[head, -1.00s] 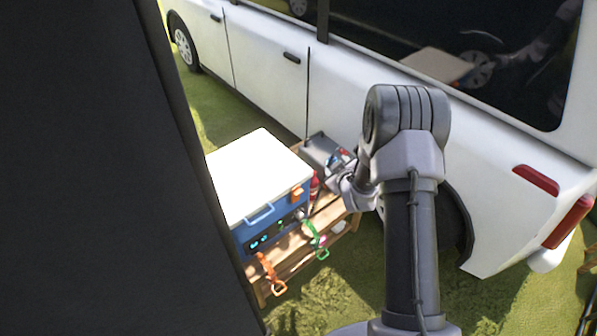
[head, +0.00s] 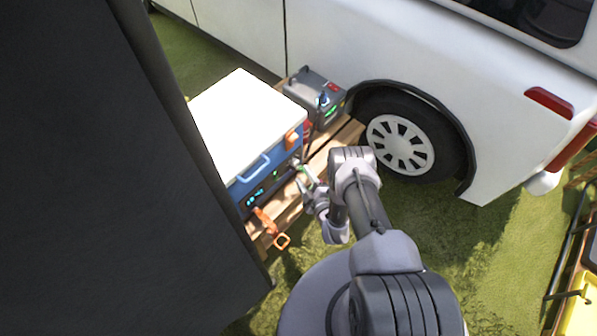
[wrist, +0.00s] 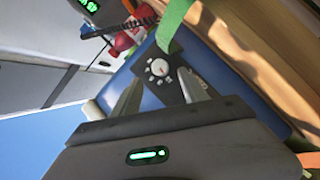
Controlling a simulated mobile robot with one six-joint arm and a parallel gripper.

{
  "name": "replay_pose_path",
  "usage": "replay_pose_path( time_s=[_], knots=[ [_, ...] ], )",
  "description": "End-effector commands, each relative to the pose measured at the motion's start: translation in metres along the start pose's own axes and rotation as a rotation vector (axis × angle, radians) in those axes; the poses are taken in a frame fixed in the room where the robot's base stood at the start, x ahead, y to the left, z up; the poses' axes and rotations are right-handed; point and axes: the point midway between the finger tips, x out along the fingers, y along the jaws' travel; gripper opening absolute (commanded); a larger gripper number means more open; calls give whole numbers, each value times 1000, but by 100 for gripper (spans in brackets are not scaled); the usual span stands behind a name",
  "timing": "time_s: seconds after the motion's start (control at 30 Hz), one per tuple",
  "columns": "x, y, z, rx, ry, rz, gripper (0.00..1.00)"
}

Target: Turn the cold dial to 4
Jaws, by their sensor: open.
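The blue cooler box (head: 240,187) with a white lid stands on a wooden pallet in the head view. The cold dial (wrist: 160,68) is a small round white knob on a dark panel (wrist: 172,84) on the blue face in the wrist view. Small pale marks surround it; its setting is too small to read. My gripper (wrist: 160,77) is open, its two fingers on either side of the dial in the picture. Contact cannot be told, and nothing is held. In the head view my gripper (head: 307,183) is at the cooler's front right; the dial is hidden there.
A grey unit (head: 318,94) stands behind the cooler beside the white van's wheel (head: 398,144). An orange strap (head: 266,222) hangs at the front. A green strap (wrist: 175,22) passes close to the dial panel.

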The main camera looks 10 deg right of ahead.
Motion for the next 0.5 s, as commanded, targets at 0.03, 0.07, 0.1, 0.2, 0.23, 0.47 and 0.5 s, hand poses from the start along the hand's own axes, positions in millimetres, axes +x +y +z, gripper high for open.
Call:
replay_pose_path(
  time_s=[0.03,0.07,0.1,0.2,0.23,0.47,0.5],
  knots=[
    [14,-5,2,-2,4,2,51],
    [21,-4,2,-1,3,2,51],
    [29,-4,2,0,3,1,51],
    [44,-2,2,0,1,2,51],
    [48,-2,2,1,0,1,51],
    [56,0,0,1,-1,-1,51],
    [56,0,0,1,-1,-1,51]
  ],
)
